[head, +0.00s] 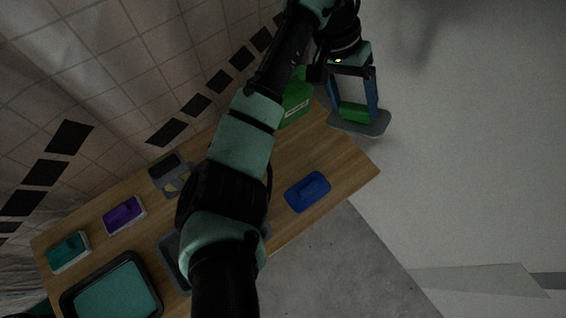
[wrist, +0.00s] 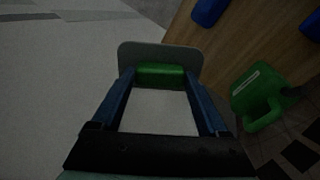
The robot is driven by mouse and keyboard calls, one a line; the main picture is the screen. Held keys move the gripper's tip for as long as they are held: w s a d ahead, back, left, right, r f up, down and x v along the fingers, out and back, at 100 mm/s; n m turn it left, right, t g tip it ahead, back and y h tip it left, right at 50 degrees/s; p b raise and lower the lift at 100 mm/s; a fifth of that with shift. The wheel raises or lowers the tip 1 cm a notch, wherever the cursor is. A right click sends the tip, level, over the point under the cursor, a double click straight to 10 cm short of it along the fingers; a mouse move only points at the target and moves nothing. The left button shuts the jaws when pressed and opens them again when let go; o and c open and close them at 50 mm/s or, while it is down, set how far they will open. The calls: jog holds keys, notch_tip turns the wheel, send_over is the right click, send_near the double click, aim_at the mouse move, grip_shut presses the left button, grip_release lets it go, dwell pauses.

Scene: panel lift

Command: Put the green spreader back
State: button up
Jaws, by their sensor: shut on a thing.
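The green spreader has a green handle block (head: 353,112) on a grey plate (head: 375,127). My gripper (head: 355,106), with two blue fingers, is shut on the green handle. The spreader hangs in the air just past the right end of the wooden table (head: 345,169), with its plate below the fingers. In the wrist view, the green handle (wrist: 160,76) lies between the blue fingertips, and the grey plate (wrist: 160,52) shows beyond it. I cannot tell which place belongs to the spreader.
A green jug (head: 295,102) stands at the table's far edge, beside my arm. A blue block (head: 307,191) lies near the front right. A grey holder (head: 166,172), a purple block (head: 122,214), a teal block (head: 67,251) and a teal tray (head: 112,291) are leftward. My arm hides the table's middle.

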jog(key=a+f+m+t+y+b, duration=0.35)
jog(key=a+f+m+b, duration=0.2)
jog(key=a, duration=0.75)
jog(key=shift+n+g+y, duration=0.25)
jog(key=shift+n+g, duration=0.2)
notch_tip(320, 180, down, 18)
jog(key=b, duration=0.8)
jog(key=shift+f, duration=0.15)
jog(key=o, duration=1.3)
notch_tip(320, 180, up, 12)
jog(key=p, duration=0.5)
jog(key=shift+w+d, duration=0.1)
jog(key=shift+d, duration=0.05)
